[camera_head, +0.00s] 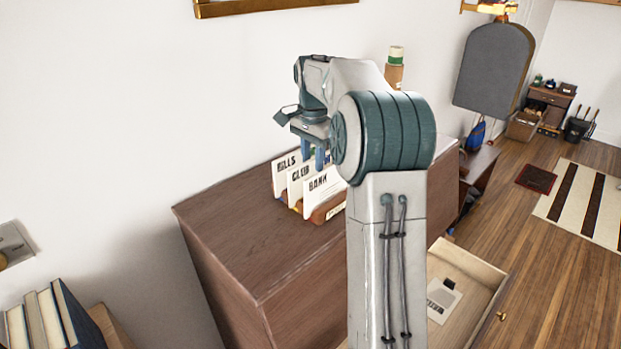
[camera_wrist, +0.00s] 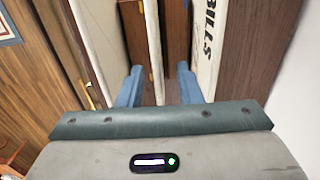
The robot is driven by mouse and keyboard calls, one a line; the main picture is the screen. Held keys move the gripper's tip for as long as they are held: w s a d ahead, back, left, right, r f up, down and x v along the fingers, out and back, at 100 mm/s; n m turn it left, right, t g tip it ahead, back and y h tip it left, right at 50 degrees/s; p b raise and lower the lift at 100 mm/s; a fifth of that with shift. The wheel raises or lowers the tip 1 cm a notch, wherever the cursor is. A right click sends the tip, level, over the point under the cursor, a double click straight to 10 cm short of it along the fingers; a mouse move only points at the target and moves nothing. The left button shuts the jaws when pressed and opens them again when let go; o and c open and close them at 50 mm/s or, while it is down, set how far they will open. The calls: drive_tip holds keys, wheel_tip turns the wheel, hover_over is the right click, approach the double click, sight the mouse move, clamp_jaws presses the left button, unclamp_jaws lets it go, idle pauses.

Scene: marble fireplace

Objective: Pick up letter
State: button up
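Upright white letters stand in a wooden holder (camera_head: 331,209) on the brown cabinet. They are marked BILLS (camera_head: 285,172), CLUB (camera_head: 296,182) and BANK (camera_head: 323,186). My gripper (camera_head: 313,160) is pointed down over the holder, with its blue fingers just above or at the middle letter. In the wrist view my gripper (camera_wrist: 158,75) is open, and the thin edge of a white letter (camera_wrist: 153,50) shows between the fingers. The BILLS letter (camera_wrist: 207,45) is outside the right finger, and another white letter (camera_wrist: 95,40) is on the left. Contact cannot be told.
The cabinet top (camera_head: 240,235) is clear to the left of the holder. The wall (camera_head: 130,110) is close behind. An open drawer (camera_head: 465,285) with papers juts out at the lower right. Books (camera_head: 45,315) stand at the lower left. A green-topped bottle (camera_head: 396,68) shows behind my arm.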

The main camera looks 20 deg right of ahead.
drive_tip(key=shift+s+f+p, duration=0.15)
drive_tip(key=shift+f+p, duration=0.6)
drive_tip(key=shift+f, duration=1.8)
clamp_jaws()
